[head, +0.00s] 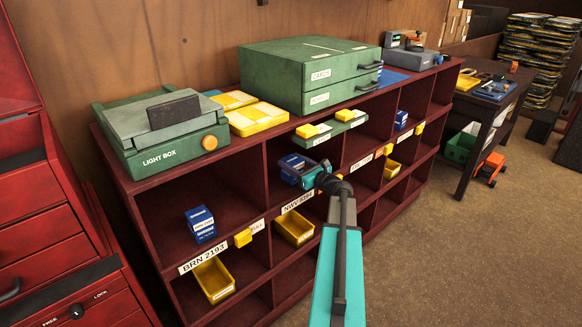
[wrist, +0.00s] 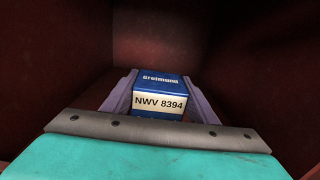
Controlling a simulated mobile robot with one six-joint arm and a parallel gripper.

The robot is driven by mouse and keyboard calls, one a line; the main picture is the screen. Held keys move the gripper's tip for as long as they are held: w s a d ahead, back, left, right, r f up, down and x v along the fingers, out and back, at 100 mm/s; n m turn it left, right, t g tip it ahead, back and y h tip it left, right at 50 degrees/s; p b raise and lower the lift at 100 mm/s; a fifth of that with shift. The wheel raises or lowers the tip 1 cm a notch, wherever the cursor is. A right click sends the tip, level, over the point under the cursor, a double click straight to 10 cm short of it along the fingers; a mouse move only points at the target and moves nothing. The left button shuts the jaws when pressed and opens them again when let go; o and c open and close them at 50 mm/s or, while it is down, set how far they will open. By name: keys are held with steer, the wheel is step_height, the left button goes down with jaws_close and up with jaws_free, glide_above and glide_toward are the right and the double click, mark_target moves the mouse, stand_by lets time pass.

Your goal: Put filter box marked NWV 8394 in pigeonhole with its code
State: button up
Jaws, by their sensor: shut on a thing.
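The blue filter box (wrist: 160,97) with a white label reading NWV 8394 sits between the purple jaws of my gripper (wrist: 162,90) in the wrist view. My gripper is shut on it, label side facing the wrist camera. In the head view, my gripper (head: 308,174) and the box are inside the middle upper pigeonhole of the dark red shelf (head: 252,190). The label on the edge below, NWV 8394 (head: 298,201), is partly legible in the head view. Whether the box touches the pigeonhole floor I cannot tell.
Another blue box (head: 201,224) stands in the pigeonhole at left, marked BRN 2193 (head: 203,261). Yellow bins (head: 294,228) sit in the lower row. A green light box (head: 163,136) and a green drawer cabinet (head: 290,75) stand on top. Dark red walls close around the gripper.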

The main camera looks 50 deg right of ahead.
steer(key=shift+f, duration=0.8)
steer(key=shift+f, duration=0.15)
steer(key=o, duration=1.3)
steer(key=shift+r, duration=0.2)
steer(key=s, duration=0.4)
steer(key=s+b, duration=0.1)
steer(key=s, duration=0.3)
steer(key=s+a+b, duration=0.1)
steer(key=s, duration=0.3)
steer(key=shift+f, duration=0.1)
